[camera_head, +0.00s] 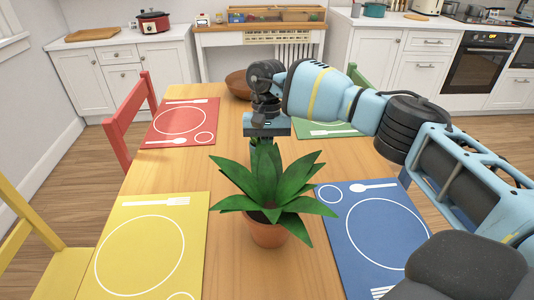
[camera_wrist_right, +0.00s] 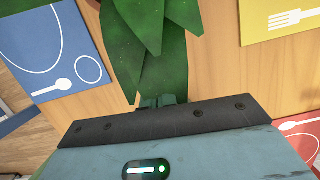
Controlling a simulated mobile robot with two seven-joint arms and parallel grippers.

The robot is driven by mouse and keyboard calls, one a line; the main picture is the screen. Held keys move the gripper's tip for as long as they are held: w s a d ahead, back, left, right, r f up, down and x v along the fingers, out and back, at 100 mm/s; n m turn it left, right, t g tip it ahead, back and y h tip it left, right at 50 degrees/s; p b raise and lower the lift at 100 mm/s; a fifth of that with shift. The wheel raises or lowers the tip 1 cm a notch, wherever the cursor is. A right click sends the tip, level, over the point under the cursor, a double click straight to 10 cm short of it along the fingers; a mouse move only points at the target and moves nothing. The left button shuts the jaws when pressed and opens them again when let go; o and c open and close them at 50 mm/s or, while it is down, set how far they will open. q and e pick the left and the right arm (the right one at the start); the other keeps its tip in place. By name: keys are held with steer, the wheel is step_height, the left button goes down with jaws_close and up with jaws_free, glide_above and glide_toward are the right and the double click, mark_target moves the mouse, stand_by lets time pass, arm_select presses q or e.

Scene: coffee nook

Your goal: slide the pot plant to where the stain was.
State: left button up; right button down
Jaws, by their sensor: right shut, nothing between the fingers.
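The pot plant (camera_head: 267,192) has long green leaves in a terracotta pot (camera_head: 266,234). It stands upright on the wooden table between the yellow and blue placemats. My right gripper (camera_head: 264,143) is just behind the plant, on its far side, pointing down. Its fingertips are mostly hidden by the leaves in the head view. In the right wrist view the shut fingers (camera_wrist_right: 162,101) show at the leaf tips (camera_wrist_right: 150,75), with nothing between them. I cannot tell whether they touch the leaves. No stain shows. My left gripper is not in view.
Yellow (camera_head: 150,245), blue (camera_head: 375,228), red (camera_head: 182,121) and green (camera_head: 325,129) placemats lie on the table (camera_head: 225,160). A brown bowl (camera_head: 238,85) stands at the far end. Red (camera_head: 116,130) and yellow (camera_head: 40,255) chairs stand at the left. Bare wood runs down the middle.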

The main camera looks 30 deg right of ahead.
mark_target(268, 190)
steer(key=x, duration=0.6)
steer(key=shift+s+f+p, duration=0.1)
steer(key=shift+f+p, duration=0.15)
steer(key=shift+p, duration=0.05)
steer(key=shift+s+a+f, duration=0.1)
steer(key=shift+s+a, duration=0.1)
steer(key=shift+s, duration=0.1)
steer(key=shift+s+a+p, duration=0.45)
steer(key=shift+s+p, duration=0.3)
steer(key=shift+s, duration=0.05)
steer(key=shift+s+a, duration=0.2)
steer(key=shift+s, duration=0.1)
steer(key=shift+s+a+f+p, duration=0.1)
steer(key=shift+s+a+p, duration=0.1)
steer(key=shift+s+p, duration=0.15)
